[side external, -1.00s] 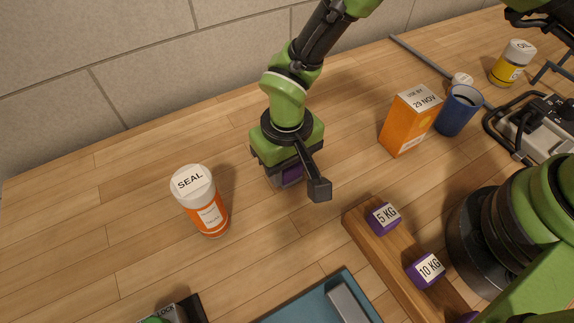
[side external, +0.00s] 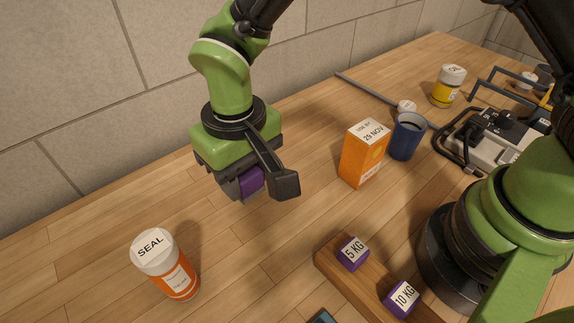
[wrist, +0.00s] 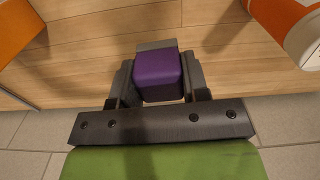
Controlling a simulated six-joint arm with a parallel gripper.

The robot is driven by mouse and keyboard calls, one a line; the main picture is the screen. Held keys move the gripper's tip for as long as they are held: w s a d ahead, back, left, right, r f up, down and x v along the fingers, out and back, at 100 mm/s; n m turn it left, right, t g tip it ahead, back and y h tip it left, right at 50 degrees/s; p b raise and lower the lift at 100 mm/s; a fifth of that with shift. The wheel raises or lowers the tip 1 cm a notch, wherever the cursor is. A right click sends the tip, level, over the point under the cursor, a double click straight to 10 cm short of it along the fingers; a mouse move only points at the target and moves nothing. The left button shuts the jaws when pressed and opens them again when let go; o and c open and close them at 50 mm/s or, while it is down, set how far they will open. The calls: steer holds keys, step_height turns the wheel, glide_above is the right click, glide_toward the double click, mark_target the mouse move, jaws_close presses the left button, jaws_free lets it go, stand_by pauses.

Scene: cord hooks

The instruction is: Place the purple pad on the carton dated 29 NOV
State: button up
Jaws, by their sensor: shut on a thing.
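My gripper (side external: 240,187) is shut on the purple pad (side external: 250,180) and holds it above the table. The wrist view shows the purple pad (wrist: 158,76) between the two fingers. The orange carton (side external: 362,158) stands upright on the table to the right of my gripper, apart from it. Its top label reads USE BY 29 NOV. A corner of an orange object, likely this carton, shows at the left edge of the wrist view (wrist: 16,30).
An orange SEAL jar (side external: 168,268) stands at lower left. A blue cup (side external: 406,137) stands close behind the carton. A wooden rack (side external: 345,281) with purple 5 KG (side external: 352,253) and 10 KG (side external: 401,298) weights lies in front. A yellow jar (side external: 446,88) stands at the back right.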

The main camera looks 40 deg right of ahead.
steer(key=w+d+r, duration=0.1)
steer(key=d+r, duration=0.5)
steer(key=d, duration=0.4)
step_height(320, 180, up, 6)
steer(key=f, duration=0.1)
glide_above(369, 130)
steer(key=shift+m, duration=0.4)
step_height(369, 130, down, 9)
steer(key=shift+r, duration=0.1)
steer(key=shift+f, duration=0.2)
steer(key=o, duration=0.9)
